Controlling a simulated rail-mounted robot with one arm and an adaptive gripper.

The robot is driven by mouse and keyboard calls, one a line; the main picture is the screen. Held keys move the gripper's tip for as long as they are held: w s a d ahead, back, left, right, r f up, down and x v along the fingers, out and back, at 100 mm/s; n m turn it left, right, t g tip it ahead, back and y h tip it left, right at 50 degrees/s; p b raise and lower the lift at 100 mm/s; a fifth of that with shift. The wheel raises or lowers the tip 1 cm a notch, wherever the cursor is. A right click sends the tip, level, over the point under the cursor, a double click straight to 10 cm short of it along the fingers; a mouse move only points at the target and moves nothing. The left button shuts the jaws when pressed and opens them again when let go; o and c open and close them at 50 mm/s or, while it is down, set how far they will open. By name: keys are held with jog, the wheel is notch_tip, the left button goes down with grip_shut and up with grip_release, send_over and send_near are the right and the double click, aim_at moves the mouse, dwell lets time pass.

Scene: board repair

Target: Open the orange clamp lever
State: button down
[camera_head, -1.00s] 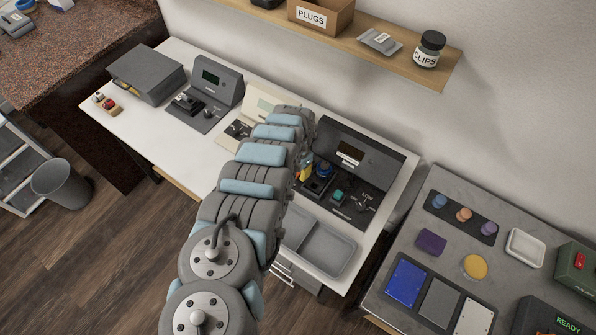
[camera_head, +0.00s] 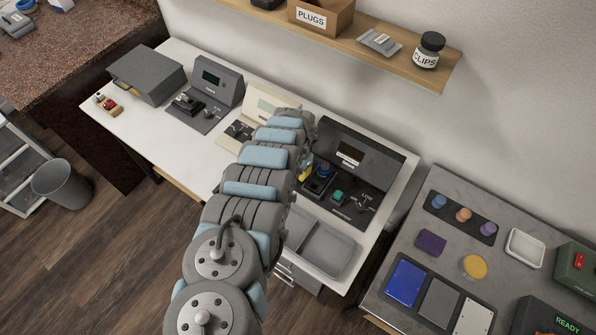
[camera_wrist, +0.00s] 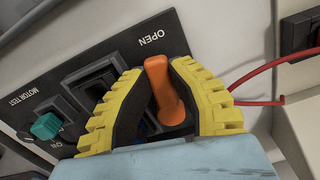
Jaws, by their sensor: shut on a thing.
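The orange clamp lever (camera_wrist: 163,88) stands up from a dark panel in the wrist view, below the printed word OPEN (camera_wrist: 151,38). My gripper (camera_wrist: 168,75) has yellow ribbed fingers with dark inner pads, one on each side of the lever. It is shut on the lever. The lever's base is partly hidden by the fingers and by the pale blue part of my gripper. In the head view my arm hides the lever, and only a bit of a yellow finger (camera_head: 305,172) shows beside the dark test station (camera_head: 366,160).
A teal knob (camera_wrist: 46,126) marked MOTOR TEST sits left of the fingers. A red wire (camera_wrist: 262,72) runs at the right. A grey tray (camera_head: 325,247) lies in front of the station. A shelf (camera_head: 385,52) with a PLUGS box hangs above.

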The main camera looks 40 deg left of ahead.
jog(key=shift+d+n+p, duration=0.45)
jog(key=shift+n+p, duration=0.05)
jog(key=shift+n, duration=0.5)
jog(key=c, duration=1.2)
grip_release()
jog(key=shift+r, duration=0.1)
notch_tip(320, 180, up, 12)
